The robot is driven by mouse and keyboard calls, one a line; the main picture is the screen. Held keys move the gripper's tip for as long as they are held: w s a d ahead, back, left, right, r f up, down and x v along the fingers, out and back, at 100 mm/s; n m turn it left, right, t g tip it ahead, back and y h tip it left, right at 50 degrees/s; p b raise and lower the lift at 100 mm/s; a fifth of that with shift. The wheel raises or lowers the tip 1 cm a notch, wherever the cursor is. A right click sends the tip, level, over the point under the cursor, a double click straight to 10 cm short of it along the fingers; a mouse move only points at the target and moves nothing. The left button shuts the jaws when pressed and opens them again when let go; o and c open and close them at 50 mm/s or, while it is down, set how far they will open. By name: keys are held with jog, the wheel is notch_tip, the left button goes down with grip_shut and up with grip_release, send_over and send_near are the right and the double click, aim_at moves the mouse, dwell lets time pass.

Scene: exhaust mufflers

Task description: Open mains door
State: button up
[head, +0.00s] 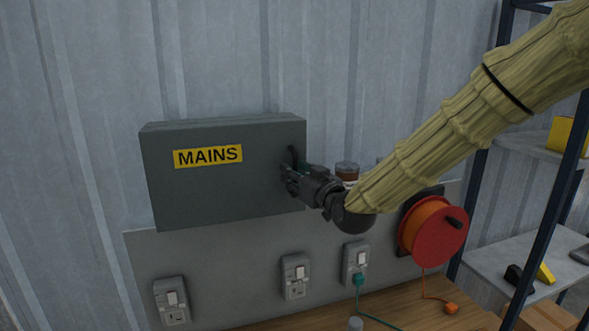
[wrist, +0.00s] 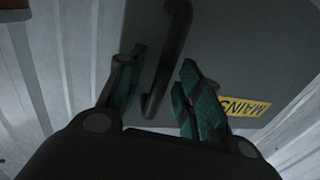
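The grey mains box (head: 220,190) with a yellow MAINS label (head: 208,157) is on the corrugated wall, its door closed. A dark handle (head: 292,158) is at the right side of the door. My gripper (head: 291,175) is at the handle. In the wrist view the curved black handle (wrist: 172,60) runs between the two green-padded fingers of my gripper (wrist: 158,95). The fingers are apart, with a gap visible on the handle's right side. The door (wrist: 230,50) and part of the label (wrist: 240,107) show behind them.
Several sockets (head: 296,277) sit on a panel below the box. A wooden bench (head: 400,303) lies below, and a shelf rack (head: 540,220) stands at the right.

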jog(key=shift+w+a, duration=0.1)
jog(key=shift+w, duration=0.1)
jog(key=shift+c, duration=0.3)
grip_shut()
jog(key=shift+a+f, duration=0.1)
jog(key=shift+a, duration=0.05)
